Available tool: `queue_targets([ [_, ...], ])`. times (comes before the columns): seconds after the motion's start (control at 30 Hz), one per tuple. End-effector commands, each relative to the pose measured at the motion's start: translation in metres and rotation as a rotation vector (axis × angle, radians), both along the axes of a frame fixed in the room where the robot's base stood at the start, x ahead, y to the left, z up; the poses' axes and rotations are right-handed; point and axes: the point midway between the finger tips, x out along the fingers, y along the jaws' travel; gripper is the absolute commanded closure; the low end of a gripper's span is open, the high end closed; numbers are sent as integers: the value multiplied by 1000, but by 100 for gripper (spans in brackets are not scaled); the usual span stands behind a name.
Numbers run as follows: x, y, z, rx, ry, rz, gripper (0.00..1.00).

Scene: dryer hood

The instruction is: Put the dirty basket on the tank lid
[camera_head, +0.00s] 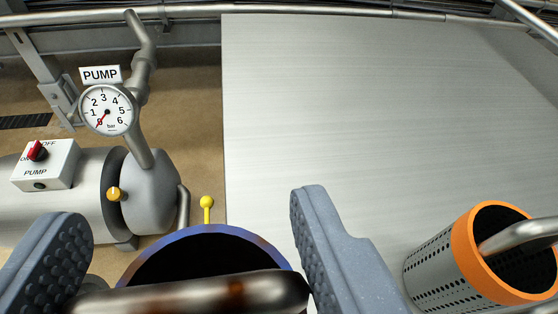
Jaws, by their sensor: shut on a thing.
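My gripper (192,290) shows at the bottom of the view, with a grey padded finger at each side. It is shut on the thick metal handle of a basket (215,237) with a blue rim. Brown stains mark this handle, so it looks like the dirty basket. Its inside is dark, and its lower body is out of view. A large brushed-metal surface (370,110), which looks like the tank lid, fills the middle and right beyond my gripper. I cannot tell the height of the held basket above it.
A perforated basket (431,279) with an orange rim and metal handle stands at the lower right on the metal surface. At left are a pump (150,190), a pressure gauge (106,110) and a switch box (45,165). A yellow knob (207,202) stands behind the blue rim. The metal surface's middle is clear.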

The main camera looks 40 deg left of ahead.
Motion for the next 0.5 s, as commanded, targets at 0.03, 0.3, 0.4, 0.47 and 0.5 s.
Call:
queue_targets([
  [0.03, 3, -3, 1, 0, 0, -8, 79],
  [0.3, 23, -10, 5, -1, 5, -38, 79],
  [0.4, 28, -10, 5, -2, 4, -42, 79],
  [0.47, 30, -9, 4, -3, 6, -42, 79],
  [0.5, 32, -9, 3, -3, 7, -43, 79],
])
